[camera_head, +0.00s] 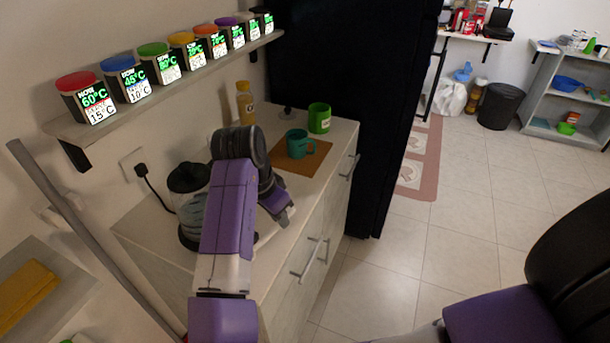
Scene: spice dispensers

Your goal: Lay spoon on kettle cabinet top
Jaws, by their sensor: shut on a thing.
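The kettle cabinet is a pale cabinet with drawers, and its top (330,147) runs along the left wall. A glass kettle (190,196) with a black lid stands on it, partly hidden behind my purple arm. My gripper (284,212) is low over the front part of the top, right of the kettle, pointing down and to the right. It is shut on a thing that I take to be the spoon. The spoon itself cannot be made out, and the fingertips are too small and dark to see well. I cannot tell whether anything touches the top.
A teal mug (297,144) stands on a brown mat (283,168) behind my gripper, with a green cup (319,118) and a yellow bottle (246,103) beyond. A wall shelf (215,68) with several spice dispensers hangs above. A tall black fridge (345,70) stands behind.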

